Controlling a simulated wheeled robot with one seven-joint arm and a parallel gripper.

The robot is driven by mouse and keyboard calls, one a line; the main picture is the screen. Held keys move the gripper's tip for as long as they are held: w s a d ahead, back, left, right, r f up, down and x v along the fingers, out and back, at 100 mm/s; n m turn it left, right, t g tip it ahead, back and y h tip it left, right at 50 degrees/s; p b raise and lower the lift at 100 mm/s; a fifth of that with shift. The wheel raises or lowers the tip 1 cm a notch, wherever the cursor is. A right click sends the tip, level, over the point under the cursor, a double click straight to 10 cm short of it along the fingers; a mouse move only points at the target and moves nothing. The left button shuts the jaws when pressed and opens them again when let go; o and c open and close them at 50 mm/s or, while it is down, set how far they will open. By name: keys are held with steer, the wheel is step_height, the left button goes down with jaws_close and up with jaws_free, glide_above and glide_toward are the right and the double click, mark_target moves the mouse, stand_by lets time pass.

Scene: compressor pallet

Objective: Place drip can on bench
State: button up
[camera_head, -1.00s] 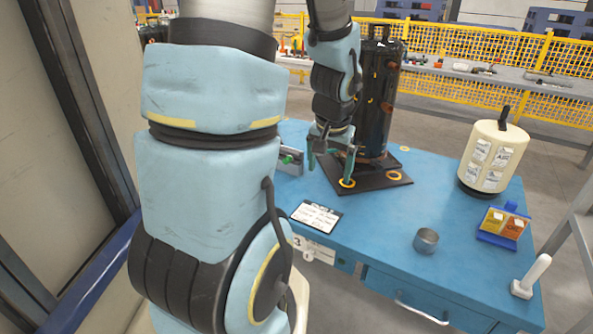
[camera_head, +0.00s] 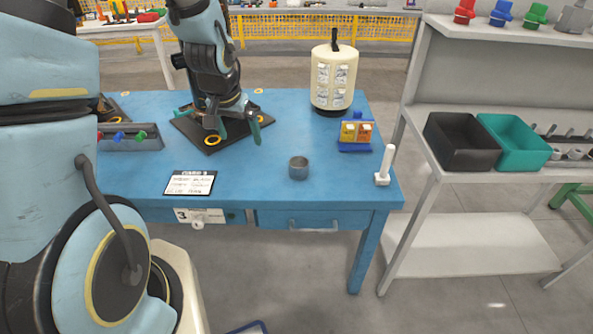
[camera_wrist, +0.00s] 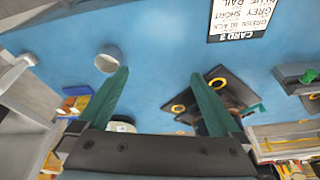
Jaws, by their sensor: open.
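A small grey open-topped metal can (camera_head: 298,170), which I take as the drip can, stands upright on the blue bench (camera_head: 250,185) near its front edge. In the wrist view the can (camera_wrist: 107,60) shows left of the fingers, apart from them. My gripper (camera_head: 238,130) is open and empty, with green fingers, above the black plate and left of the can. In the wrist view its two fingers (camera_wrist: 164,100) are spread wide with nothing gripped between them.
A card (camera_head: 190,183) lies at the front. A grey rack (camera_head: 500,195) at right holds black (camera_head: 458,145) and teal (camera_head: 515,145) bins.

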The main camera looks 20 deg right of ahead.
steer(key=s+d+f+m+h, duration=0.25)
steer(key=d+f, duration=0.35)
steer(key=d, duration=0.6)
glide_toward(299, 163)
steer(key=shift+s+d+f+m+y, duration=0.2)
steer(key=shift+s+f+y, duration=0.1)
steer(key=shift+f, duration=0.25)
steer(key=shift+s+d+f+m+y, duration=0.15)
steer(key=shift+s+f, duration=0.15)
steer(key=shift+f, duration=0.2)
steer(key=shift+p+x, duration=1.3)
steer(key=shift+x, duration=1.55)
steer(key=shift+w+d+r, duration=0.1)
steer(key=shift+w+d, duration=0.05)
steer(key=shift+w, duration=0.05)
steer(key=shift+r, duration=0.1)
steer(key=c, duration=1.6)
